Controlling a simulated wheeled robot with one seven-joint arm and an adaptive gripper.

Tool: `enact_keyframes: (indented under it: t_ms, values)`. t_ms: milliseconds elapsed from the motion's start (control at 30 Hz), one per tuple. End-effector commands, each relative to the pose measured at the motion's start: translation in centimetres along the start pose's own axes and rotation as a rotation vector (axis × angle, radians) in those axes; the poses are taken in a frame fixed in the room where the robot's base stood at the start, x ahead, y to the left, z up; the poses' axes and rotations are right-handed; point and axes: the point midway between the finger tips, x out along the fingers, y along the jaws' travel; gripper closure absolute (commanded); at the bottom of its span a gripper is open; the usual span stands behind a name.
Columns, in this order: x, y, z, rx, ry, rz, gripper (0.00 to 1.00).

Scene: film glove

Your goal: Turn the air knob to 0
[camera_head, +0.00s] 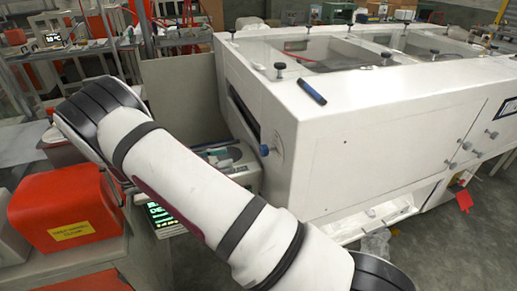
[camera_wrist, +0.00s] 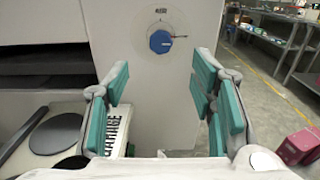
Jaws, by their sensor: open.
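The air knob (camera_wrist: 161,41) is a round blue knob on the white panel of the machine. In the wrist view it sits at the upper middle, with a pointer to its right and a small dark label above it. In the head view the blue knob (camera_head: 265,150) shows at the left end of the white machine. My gripper (camera_wrist: 165,90) is open, with its teal finger pads to the left and right below the knob. Nothing is between the pads, and the knob is apart from them. In the head view my arm shows, but I cannot make out the gripper.
A red box with a yellow label (camera_head: 65,208) stands at the left. A maroon bin (camera_wrist: 297,146) stands on the floor.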

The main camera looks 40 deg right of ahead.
Motion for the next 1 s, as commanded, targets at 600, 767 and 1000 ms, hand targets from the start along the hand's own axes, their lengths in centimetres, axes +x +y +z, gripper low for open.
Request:
enact_keyframes:
  t_ms: [600, 767, 1000]
  values:
    - [11.0, -0.2, 0.1, 0.001, 0.002, -0.004, 0.49]
    - [12.2, -0.1, 0.1, 0.001, 0.003, -0.003, 0.49]
    - [12.5, -0.1, 0.0, 0.001, 0.003, -0.002, 0.49]
